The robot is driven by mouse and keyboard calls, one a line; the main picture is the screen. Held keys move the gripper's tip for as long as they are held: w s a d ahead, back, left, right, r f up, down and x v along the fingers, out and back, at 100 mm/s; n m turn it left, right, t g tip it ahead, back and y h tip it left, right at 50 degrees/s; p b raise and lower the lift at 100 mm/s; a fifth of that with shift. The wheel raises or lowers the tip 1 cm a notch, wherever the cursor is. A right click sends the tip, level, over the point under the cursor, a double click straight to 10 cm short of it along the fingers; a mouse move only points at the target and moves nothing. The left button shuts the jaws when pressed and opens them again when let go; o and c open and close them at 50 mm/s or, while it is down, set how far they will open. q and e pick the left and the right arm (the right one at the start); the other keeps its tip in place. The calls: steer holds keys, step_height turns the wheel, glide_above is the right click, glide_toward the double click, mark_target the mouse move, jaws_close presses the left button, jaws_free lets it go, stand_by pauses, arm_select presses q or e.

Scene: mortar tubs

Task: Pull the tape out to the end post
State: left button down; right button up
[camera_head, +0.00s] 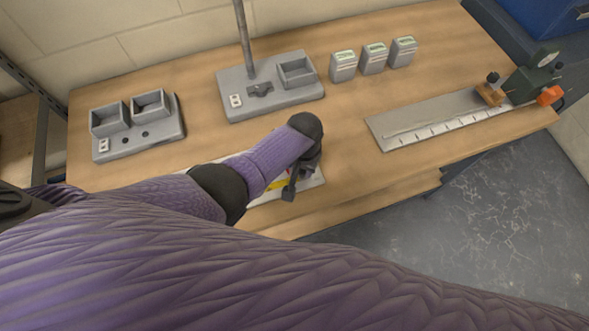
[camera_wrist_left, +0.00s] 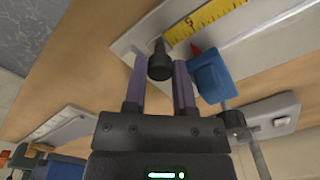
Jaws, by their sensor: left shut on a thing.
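My left gripper (camera_head: 291,184) reaches in from the left over a pale board (camera_head: 316,180) at the table's front edge. In the left wrist view the gripper (camera_wrist_left: 160,66) is shut on a dark round knob (camera_wrist_left: 159,64) between its two purple fingers. The yellow tape (camera_wrist_left: 208,22) with black marks runs from the knob towards the upper right. A red pointer (camera_wrist_left: 196,50) and a blue block (camera_wrist_left: 210,77) sit beside the tape, right of the fingers. In the head view my arm hides most of the board and tape. I cannot tell which part is the end post.
Behind stand a grey base with a pole (camera_head: 245,45), a grey two-box tray (camera_head: 137,135) and three small grey boxes (camera_head: 373,59). A metal ruler plate (camera_head: 425,118) with a dark green gauge (camera_head: 530,80) lies right. Bare wood separates the board from that plate.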

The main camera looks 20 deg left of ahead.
arm_select(q)
steer(key=shift+w+d, duration=0.25)
steer(key=shift+d, duration=0.15)
arm_select(e)
steer(key=shift+d+f, duration=0.15)
steer(key=shift+d, duration=0.05)
arm_select(q)
steer(key=c, duration=0.7)
jaws_free()
step_height(320, 180, up, 9)
steer(key=p, duration=0.5)
steer(key=shift+r+p, duration=0.35)
steer(key=shift+r, duration=0.15)
arm_select(e)
step_height(320, 180, up, 6)
steer(key=shift+w+d+f, duration=0.1)
steer(key=shift+w, duration=0.05)
